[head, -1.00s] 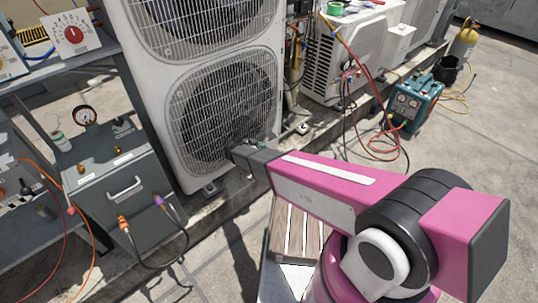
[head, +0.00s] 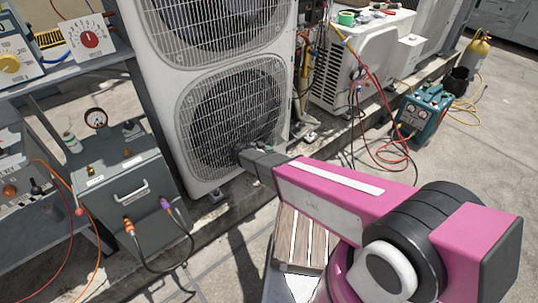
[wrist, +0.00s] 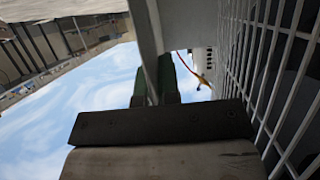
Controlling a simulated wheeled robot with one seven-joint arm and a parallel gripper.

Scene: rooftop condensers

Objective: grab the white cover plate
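I cannot pick out the white cover plate with certainty. A small white panel (head: 410,48) stands out at the right end of the low condenser in the head view; I cannot tell if it is that plate. My gripper is at the far end of my pink arm, in front of the tall condenser's lower fan grille; its tips are hard to make out in the head view. In the wrist view my gripper (wrist: 155,85) shows dark green fingers close together beside a pale upright strip (wrist: 147,35). Whether they hold anything is unclear.
The tall white condenser (head: 205,188) stands right by my gripper; its grille (wrist: 275,60) fills the wrist view's right side. A grey cabinet (head: 118,200) with hoses stands left. The low condenser (head: 345,80), a teal machine (head: 425,112) and red hoses are at right.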

